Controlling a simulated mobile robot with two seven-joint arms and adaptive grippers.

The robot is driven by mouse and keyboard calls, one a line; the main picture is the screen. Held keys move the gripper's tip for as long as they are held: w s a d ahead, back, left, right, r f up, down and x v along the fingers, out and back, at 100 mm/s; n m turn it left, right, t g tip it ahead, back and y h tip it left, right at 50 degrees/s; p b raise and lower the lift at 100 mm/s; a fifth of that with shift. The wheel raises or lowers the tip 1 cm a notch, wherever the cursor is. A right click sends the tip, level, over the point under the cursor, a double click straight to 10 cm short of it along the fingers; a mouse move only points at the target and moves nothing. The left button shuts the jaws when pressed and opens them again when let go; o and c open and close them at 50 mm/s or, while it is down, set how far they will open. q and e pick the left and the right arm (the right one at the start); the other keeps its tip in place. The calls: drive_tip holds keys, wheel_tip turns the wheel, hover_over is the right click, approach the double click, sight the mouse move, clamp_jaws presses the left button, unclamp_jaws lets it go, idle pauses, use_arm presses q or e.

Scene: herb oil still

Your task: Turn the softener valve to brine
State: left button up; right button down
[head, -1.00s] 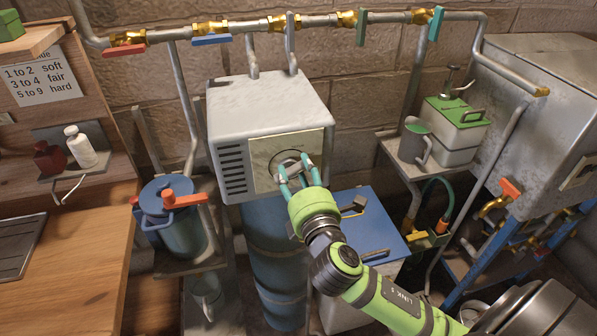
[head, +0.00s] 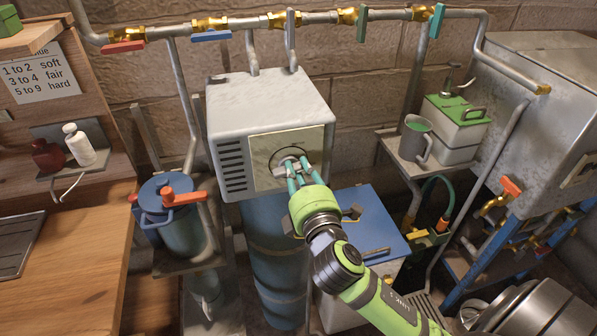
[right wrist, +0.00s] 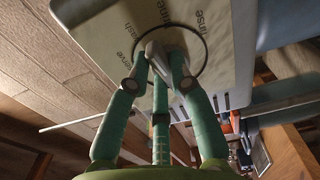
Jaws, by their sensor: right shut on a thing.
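The softener is a pale grey box (head: 240,115) on a blue cylinder (head: 275,262). Its front has a cream panel (head: 262,180) with a dark ring. A grey valve knob (head: 280,172) sits at the ring; it also shows in the right wrist view (right wrist: 160,48). My right gripper (head: 298,168) is shut on the knob, with green fingers on either side of it. In the right wrist view, the panel carries "rinse" and a partly hidden word ending in "ine", near the knob. Other labels are cut off. I cannot tell exactly where the knob points. My left gripper is not in view.
A pipe (head: 330,20) with several valve levers runs above the softener. A blue-lidded box (head: 365,225) stands below, right of the cylinder. A blue pot with an orange handle (head: 178,215) stands left. A shelf at right holds a grey jug (head: 415,142).

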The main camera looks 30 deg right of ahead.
drive_tip(key=shift+d+f+m, duration=0.1)
drive_tip(key=shift+f+m, duration=0.1)
drive_tip(key=shift+m, duration=0.9)
drive_tip(key=shift+f+m, duration=0.15)
drive_tip(key=shift+m, duration=0.95)
drive_tip(key=shift+b, duration=0.3)
drive_tip(key=c, duration=1.1)
unclamp_jaws()
drive_tip(key=shift+r, duration=0.1)
